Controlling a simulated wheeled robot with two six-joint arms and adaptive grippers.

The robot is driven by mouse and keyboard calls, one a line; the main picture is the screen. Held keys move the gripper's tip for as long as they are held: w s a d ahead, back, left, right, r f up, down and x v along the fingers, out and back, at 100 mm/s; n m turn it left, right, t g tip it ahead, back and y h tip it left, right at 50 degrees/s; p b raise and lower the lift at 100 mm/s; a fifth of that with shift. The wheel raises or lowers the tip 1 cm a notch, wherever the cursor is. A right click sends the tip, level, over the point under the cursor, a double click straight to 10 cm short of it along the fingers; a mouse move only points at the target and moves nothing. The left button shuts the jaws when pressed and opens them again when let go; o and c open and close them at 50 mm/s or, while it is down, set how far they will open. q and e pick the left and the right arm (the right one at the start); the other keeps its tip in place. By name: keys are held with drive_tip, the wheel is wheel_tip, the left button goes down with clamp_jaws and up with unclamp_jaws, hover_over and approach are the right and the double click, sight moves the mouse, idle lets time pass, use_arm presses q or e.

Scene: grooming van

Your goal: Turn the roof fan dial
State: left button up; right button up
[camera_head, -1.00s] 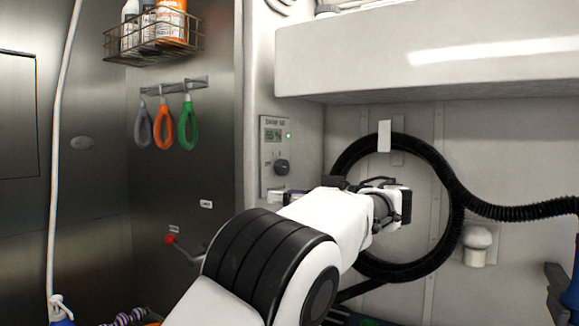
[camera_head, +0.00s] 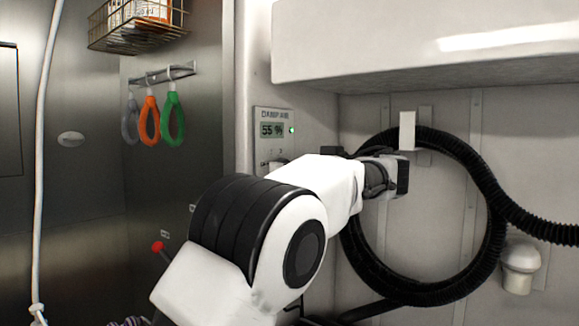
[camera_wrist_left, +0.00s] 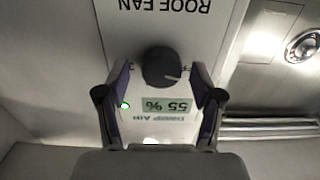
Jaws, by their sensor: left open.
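The roof fan dial (camera_wrist_left: 161,67) is a round black knob with a pale pointer mark. It sits on a light control panel (camera_head: 264,116), seen upside down in the left wrist view, under the words ROOF FAN. A display (camera_wrist_left: 167,105) beside it reads 55 %, with a green light lit. My left gripper (camera_wrist_left: 160,76) is open, with one finger on each side of the dial and a visible gap to it. In the head view my white arm covers the dial and the gripper's fingers are mostly hidden. My right gripper is not in view.
A coiled black hose (camera_head: 488,262) hangs on the wall behind my left arm. A white overhead cabinet (camera_head: 420,55) juts out above. Colored loops (camera_head: 172,118) hang from a rail at left, below a wire basket (camera_head: 138,30). A red-tipped lever (camera_head: 158,247) is lower left.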

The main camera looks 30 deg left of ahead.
use_arm(q)
drive_tip(key=shift+s+a+r, duration=0.1)
drive_tip(key=shift+a, duration=0.05)
drive_tip(key=c, duration=1.1)
